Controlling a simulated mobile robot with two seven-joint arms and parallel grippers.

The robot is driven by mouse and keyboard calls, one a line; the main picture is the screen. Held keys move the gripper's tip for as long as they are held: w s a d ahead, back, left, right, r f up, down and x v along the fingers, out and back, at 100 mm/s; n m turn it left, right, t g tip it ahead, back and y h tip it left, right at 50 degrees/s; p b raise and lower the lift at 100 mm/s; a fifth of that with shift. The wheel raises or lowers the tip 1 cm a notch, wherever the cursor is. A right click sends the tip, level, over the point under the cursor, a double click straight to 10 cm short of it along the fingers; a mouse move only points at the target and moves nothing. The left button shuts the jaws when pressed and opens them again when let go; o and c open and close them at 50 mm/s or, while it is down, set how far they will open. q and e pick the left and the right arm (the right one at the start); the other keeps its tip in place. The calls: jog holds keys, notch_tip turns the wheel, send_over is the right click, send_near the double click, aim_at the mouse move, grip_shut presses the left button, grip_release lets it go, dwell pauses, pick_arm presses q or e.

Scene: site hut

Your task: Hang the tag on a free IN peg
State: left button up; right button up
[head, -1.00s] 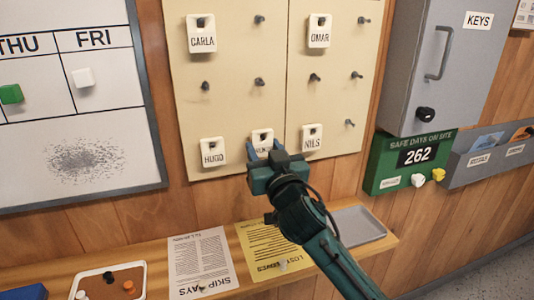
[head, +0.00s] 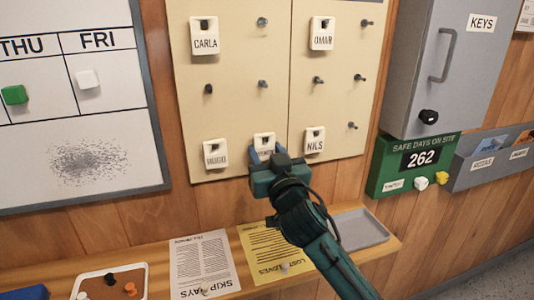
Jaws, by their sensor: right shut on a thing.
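My right gripper (head: 264,154) is shut on a white tag (head: 264,139) at the bottom row of the cream peg board (head: 235,115). The fingers hide the lower part of the tag and its name. A dark slot shows near its top; I cannot tell whether a peg goes through it. It is between the hung tags HUGO (head: 215,154) and NILS (head: 314,140). CARLA (head: 205,36) and OMAR (head: 322,33) hang in the top row. Several pegs are bare, such as the top one (head: 262,22) and the middle one (head: 263,84). No IN heading shows. My left gripper is out of view.
A wooden shelf (head: 240,286) below the board holds papers, a cork tray (head: 148,290) and a grey tray (head: 360,229). A grey key cabinet (head: 450,70) and a green safe-days sign (head: 390,172) stand out at the right. A whiteboard (head: 30,185) is at the left.

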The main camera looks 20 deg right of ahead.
dwell(0.3)
jog(key=o, duration=0.9)
